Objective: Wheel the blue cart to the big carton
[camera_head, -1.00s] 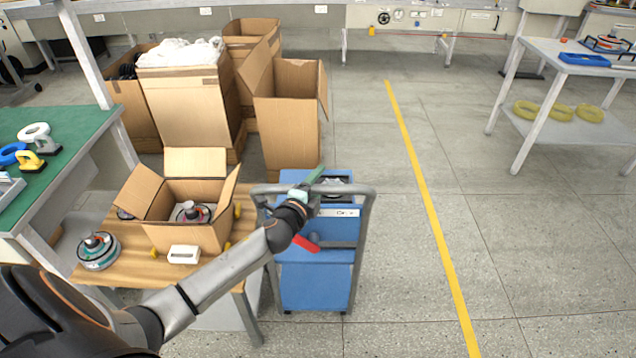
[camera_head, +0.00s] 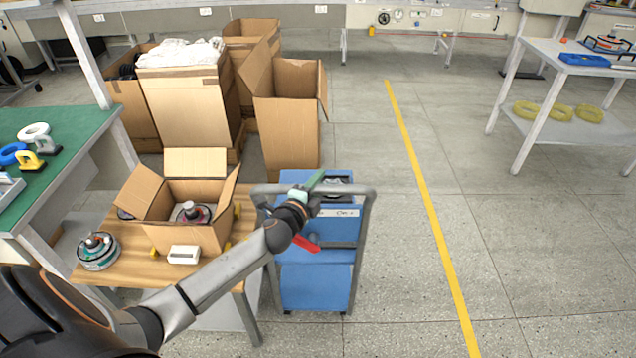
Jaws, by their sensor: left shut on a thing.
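The blue cart (camera_head: 316,287) stands on the floor in the middle of the view, just right of the wooden table. It has a grey tubular handle (camera_head: 345,190) on the near side. My left gripper (camera_head: 306,187) is at the top of the cart and shut on the handle; the wrist partly hides the grip. A tall open carton (camera_head: 288,125) stands just beyond the cart, in front of other big cartons. One of these (camera_head: 180,103) is heaped with white cloth. My right gripper is not in view.
The wooden table (camera_head: 108,268) with a small open carton (camera_head: 185,238) and a round motor part (camera_head: 97,251) is close on the cart's left. A yellow floor line (camera_head: 424,190) runs along the clear floor to the right. A white table (camera_head: 551,130) stands far right.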

